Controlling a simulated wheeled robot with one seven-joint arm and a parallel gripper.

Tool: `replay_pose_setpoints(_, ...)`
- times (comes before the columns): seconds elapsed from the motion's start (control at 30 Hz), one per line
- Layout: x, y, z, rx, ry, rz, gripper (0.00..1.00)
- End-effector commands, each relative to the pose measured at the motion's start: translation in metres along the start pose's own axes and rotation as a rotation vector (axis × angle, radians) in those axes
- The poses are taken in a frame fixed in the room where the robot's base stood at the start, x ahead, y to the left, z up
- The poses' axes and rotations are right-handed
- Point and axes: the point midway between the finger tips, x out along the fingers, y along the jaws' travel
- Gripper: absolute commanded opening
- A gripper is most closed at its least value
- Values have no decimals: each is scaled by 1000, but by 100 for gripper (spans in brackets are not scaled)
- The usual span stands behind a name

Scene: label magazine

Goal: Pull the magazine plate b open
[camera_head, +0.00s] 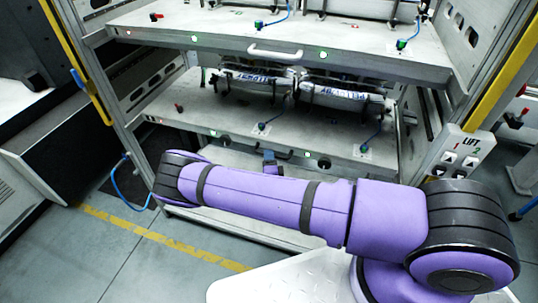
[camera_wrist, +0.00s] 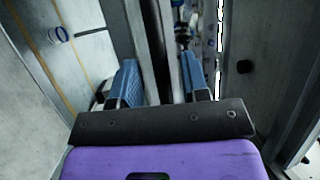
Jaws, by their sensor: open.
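The rack holds flat grey magazine plates. The upper plate (camera_head: 215,47) has a pale handle (camera_head: 275,53) on its front edge. The middle plate (camera_head: 225,118) carries wrapped packs at its back, and a dark handle (camera_head: 291,151) is partly seen at its front edge. I cannot read which plate is b. My gripper (camera_head: 269,157) is at the middle plate's front edge, close to that handle, and mostly hidden behind my arm. In the wrist view its two blue fingers (camera_wrist: 162,80) are apart. Long edges run between and beyond them; I cannot tell whether the handle lies between.
A yellow-edged post (camera_head: 77,62) stands left of the rack, and a lift button panel (camera_head: 459,152) is on the right post. Blue cables rise from the plates. Grey floor (camera_head: 115,255) with a yellow line is clear at front left.

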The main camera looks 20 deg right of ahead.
Motion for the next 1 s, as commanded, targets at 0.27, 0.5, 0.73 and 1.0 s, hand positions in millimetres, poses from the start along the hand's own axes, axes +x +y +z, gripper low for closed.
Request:
replay_pose_setpoints(0.27, 18, 0, 0, 0, 0, 0, 42)
replay_pose_setpoints(0.5, 19, 0, 0, 0, 0, 0, 42)
replay_pose_setpoints(0.73, 18, 0, 0, 0, 0, 0, 0)
replay_pose_setpoints(1.0, 17, -1, 4, 1, 0, 0, 0)
